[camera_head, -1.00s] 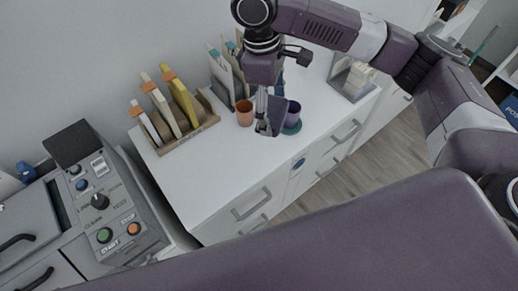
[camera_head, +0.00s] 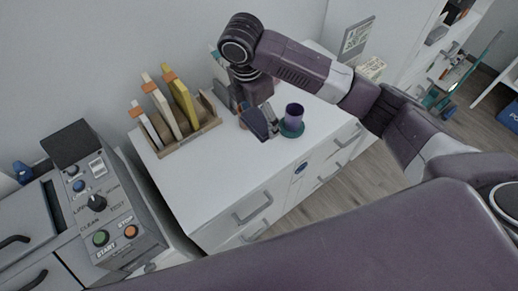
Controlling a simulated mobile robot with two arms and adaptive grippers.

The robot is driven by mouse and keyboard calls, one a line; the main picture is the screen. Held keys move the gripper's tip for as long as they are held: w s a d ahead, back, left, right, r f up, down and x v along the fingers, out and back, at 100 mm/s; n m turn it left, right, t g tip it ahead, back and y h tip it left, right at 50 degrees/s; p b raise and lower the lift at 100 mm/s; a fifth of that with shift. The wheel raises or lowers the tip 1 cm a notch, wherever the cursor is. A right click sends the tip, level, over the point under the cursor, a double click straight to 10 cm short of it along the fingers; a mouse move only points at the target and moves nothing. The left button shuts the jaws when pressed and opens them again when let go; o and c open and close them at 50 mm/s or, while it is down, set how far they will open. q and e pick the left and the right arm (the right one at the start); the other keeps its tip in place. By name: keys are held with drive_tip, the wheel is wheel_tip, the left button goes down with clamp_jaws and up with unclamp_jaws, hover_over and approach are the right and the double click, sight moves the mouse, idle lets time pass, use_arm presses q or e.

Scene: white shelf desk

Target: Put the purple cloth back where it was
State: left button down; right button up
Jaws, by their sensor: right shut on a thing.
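My right gripper (camera_head: 270,132) points down over the white desk top, left of the purple cup. It is shut on a dark, bluish-purple flat piece that looks like the purple cloth (camera_head: 255,123), at the left side of its fingers. The fingers partly cover it, and I cannot tell whether its lower end touches the desk. No other cloth shows. My left gripper is not in view.
A purple cup (camera_head: 294,114) stands on a green coaster (camera_head: 292,130) close right of the gripper. A wooden rack (camera_head: 184,142) with several upright folders stands left. The desk top (camera_head: 205,183) in front is clear. A grey control panel (camera_head: 112,210) is at far left.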

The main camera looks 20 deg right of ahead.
sight(252, 123)
wheel_tip(252, 123, down, 15)
drive_tip(key=shift+p, duration=0.5)
drive_tip(key=shift+f, duration=0.15)
drive_tip(key=o, duration=1.1)
drive_tip(key=r, duration=0.4)
drive_tip(key=a+r+b, duration=0.1)
drive_tip(key=r, duration=0.7)
drive_tip(key=shift+s+a+r, duration=0.15)
drive_tip(key=shift+s+a, duration=0.1)
drive_tip(key=shift+a, duration=0.05)
